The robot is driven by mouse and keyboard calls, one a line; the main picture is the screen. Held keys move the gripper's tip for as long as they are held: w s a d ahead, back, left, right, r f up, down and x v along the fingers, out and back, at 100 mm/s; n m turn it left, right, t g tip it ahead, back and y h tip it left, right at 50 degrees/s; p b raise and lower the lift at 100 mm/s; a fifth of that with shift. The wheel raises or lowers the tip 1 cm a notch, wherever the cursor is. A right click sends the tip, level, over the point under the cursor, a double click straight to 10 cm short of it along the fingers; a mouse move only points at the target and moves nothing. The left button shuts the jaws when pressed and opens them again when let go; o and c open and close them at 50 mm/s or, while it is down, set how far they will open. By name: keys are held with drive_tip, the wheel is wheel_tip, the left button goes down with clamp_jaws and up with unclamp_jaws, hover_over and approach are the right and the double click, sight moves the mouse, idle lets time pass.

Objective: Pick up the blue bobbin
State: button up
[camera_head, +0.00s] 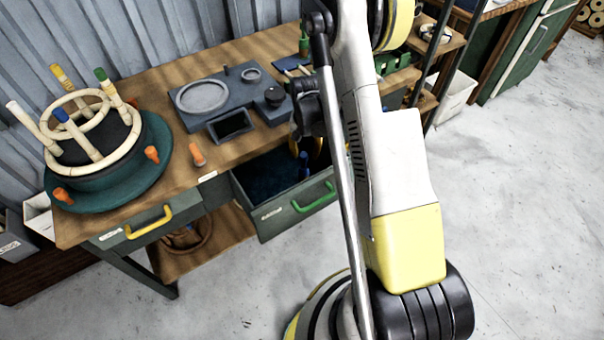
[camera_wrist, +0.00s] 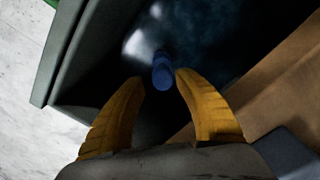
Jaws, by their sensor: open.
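The blue bobbin (camera_wrist: 163,72) stands inside the open drawer, seen between and just beyond my fingertips in the wrist view. It also shows as a small blue upright piece in the drawer in the head view (camera_head: 304,164). My gripper (camera_wrist: 158,82) is open, with its two yellow fingers on either side of the bobbin's line and nothing held between them. I cannot tell whether either finger touches the bobbin. In the head view my arm hides most of the gripper.
The drawer (camera_head: 285,222) with a green handle is pulled out below the wooden bench (camera_head: 232,157). Its wall (camera_wrist: 65,58) stands left of my fingers. The bench holds a grey tool plate (camera_head: 190,118) and a round teal jig (camera_head: 150,178) with upright pegs. The floor (camera_head: 520,220) at right is clear.

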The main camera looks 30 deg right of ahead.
sight(304, 171)
drive_tip(key=f+b, duration=0.1)
drive_tip(key=f, duration=0.1)
drive_tip(key=f+b, duration=0.1)
drive_tip(key=f, duration=0.1)
drive_tip(key=f+b, duration=0.1)
drive_tip(key=f, duration=0.1)
drive_tip(key=shift+a+f, duration=0.15)
drive_tip(key=shift+a, duration=0.15)
clamp_jaws()
